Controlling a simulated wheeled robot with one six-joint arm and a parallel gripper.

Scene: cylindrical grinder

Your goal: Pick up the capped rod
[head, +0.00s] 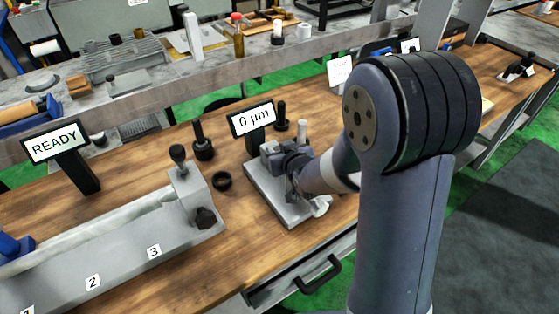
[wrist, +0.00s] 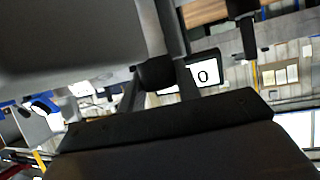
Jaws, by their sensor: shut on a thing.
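My gripper (head: 290,172) is over the light metal plate (head: 262,196) of the gauge stand, in front of the "0 µm" display (head: 252,119). In the wrist view, a black rounded cap (wrist: 155,72) sits between my two fingers, with a grey rod (wrist: 149,32) running up from it. My gripper is shut on this capped rod. In the head view the rod is mostly hidden by my gripper and the stand, and I cannot tell whether it touches the stand. The display also shows in the wrist view (wrist: 206,74).
Black knobbed pieces (head: 202,142) and (head: 282,118) stand beside the display. A black ring (head: 221,181) lies left of the plate. The long grinder bed (head: 120,262), numbered 1 to 3, and a READY sign (head: 57,145) fill the left. Bare wood lies in front of the plate.

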